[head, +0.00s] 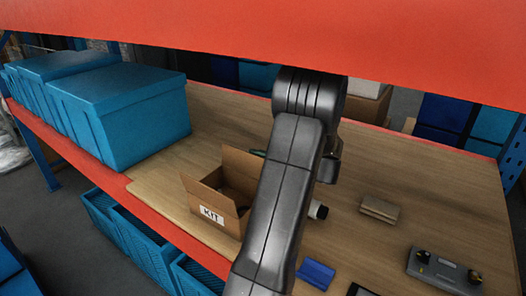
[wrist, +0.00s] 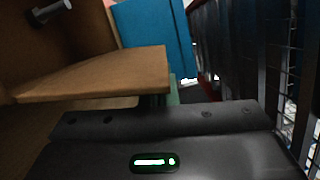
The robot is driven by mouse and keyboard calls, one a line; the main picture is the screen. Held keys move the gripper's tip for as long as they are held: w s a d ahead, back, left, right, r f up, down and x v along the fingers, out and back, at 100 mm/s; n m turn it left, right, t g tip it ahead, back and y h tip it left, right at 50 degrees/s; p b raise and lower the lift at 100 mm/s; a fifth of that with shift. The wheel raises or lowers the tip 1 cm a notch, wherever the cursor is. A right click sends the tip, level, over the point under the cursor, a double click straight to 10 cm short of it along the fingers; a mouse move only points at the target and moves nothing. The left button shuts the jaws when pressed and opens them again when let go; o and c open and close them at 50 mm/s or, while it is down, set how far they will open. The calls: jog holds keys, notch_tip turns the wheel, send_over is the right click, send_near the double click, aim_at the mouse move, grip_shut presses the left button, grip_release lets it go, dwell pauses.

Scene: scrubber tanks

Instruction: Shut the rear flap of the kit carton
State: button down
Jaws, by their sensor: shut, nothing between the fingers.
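The kit carton (head: 229,224) stands on the wooden shelf board, its KIT label facing front. Its top is at least partly open, and a front-left flap (head: 203,194) and a rear flap (head: 241,166) stick up. My arm hides its right side. My gripper (wrist: 158,112) is shut and empty; in the wrist view its dark body fills the bottom. A cardboard flap (wrist: 105,75) lies just beyond and above it there; I cannot tell whether they touch.
Blue lidded bins (head: 130,105) stand left of the carton; one also shows in the wrist view (wrist: 153,38). A red shelf beam (head: 300,45) crosses above. A wood block (head: 380,209), a blue piece (head: 316,273) and a grey device (head: 443,272) lie right.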

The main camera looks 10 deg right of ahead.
jog(key=shift+s+a+n+b, duration=0.35)
jog(key=shift+n+b, duration=0.35)
jog(key=shift+b, duration=0.9)
jog(key=n+b, duration=0.1)
jog(key=b, duration=0.1)
jog(key=s+a+n+b, duration=0.1)
jog(key=b, duration=0.2)
jog(key=shift+n+h, duration=0.3)
jog(key=shift+h, duration=0.1)
jog(key=s+a+f+n+h+b, duration=0.1)
jog(key=n+b, duration=0.3)
jog(key=b, duration=0.5)
jog(key=s+a+f+n+h+b, duration=0.1)
jog(key=n+b, duration=0.3)
jog(key=b, duration=0.6)
jog(key=s+a+f+n+t+h+b, duration=0.1)
jog(key=s+a+f+n+h+b, duration=0.1)
jog(key=b, duration=0.7)
jog(key=shift+s+a+n+b, duration=0.3)
jog(key=shift+s+a+n, duration=0.45)
jog(key=shift+n, duration=0.45)
jog(key=shift+f+n+b, duration=0.15)
jog(key=shift+n+b, duration=0.25)
jog(key=shift+b, duration=0.35)
jog(key=shift+s+a+t, duration=0.1)
jog(key=shift+t, duration=0.2)
jog(key=p+v, duration=0.2)
jog(key=v, duration=1.2)
jog(key=shift+r+p, duration=0.25)
jog(key=shift+p, duration=0.15)
